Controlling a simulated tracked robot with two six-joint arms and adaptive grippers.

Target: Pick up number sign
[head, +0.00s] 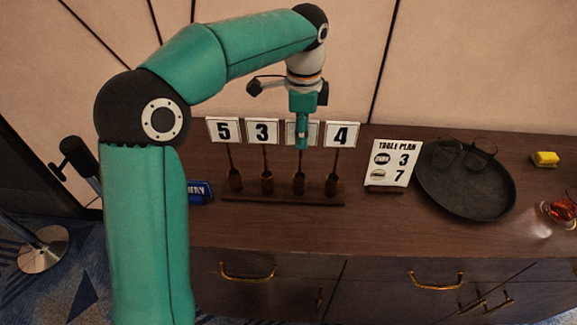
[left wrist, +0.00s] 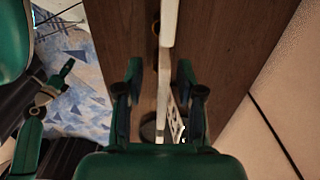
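Several white number signs on brown stems stand upright in a dark wooden rack (head: 283,199). The 5 sign (head: 224,130), the 3 sign (head: 262,131) and the 4 sign (head: 341,134) are readable in the head view. A further sign (head: 291,130), third from left, has its number hidden by my left gripper (head: 302,134). The left gripper points down over this third sign. In the left wrist view the left gripper (left wrist: 158,75) has its fingers apart, with white sign edges between them and gaps at the sides. A green and black part of mine at that view's left may be the right gripper (left wrist: 48,92).
A round black tray (head: 466,203) holds dark glasses. A yellow block (head: 544,158) and a glass with amber liquid (head: 560,210) are farther right. A blue sign (head: 200,191) stands left. The wall is close behind.

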